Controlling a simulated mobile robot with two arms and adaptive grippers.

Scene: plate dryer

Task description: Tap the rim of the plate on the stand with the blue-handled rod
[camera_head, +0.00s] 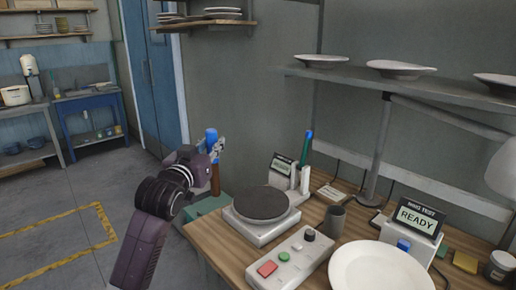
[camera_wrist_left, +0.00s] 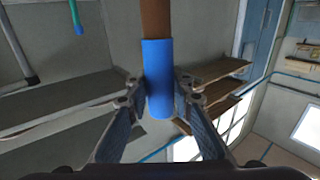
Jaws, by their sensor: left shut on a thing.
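My left gripper (camera_head: 213,148) is shut on the blue handle of the rod (camera_head: 211,135), which it holds upright beside the left end of the wooden table. The brown shaft (camera_head: 215,181) hangs down below the fingers. In the left wrist view the blue handle (camera_wrist_left: 158,80) sits between the two fingers (camera_wrist_left: 158,88), with the brown shaft (camera_wrist_left: 156,18) running out of the top edge. A large white plate (camera_head: 380,270) is at the bottom right, cut off by the frame edge. Whatever supports it is hidden. My right gripper is not in view.
A device with a dark round disc (camera_head: 261,203), a button box (camera_head: 292,256) and a grey cup (camera_head: 337,219) stand between gripper and plate. A display (camera_head: 415,215) reading READY stands behind the plate. Shelf plates (camera_head: 400,69) are above.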

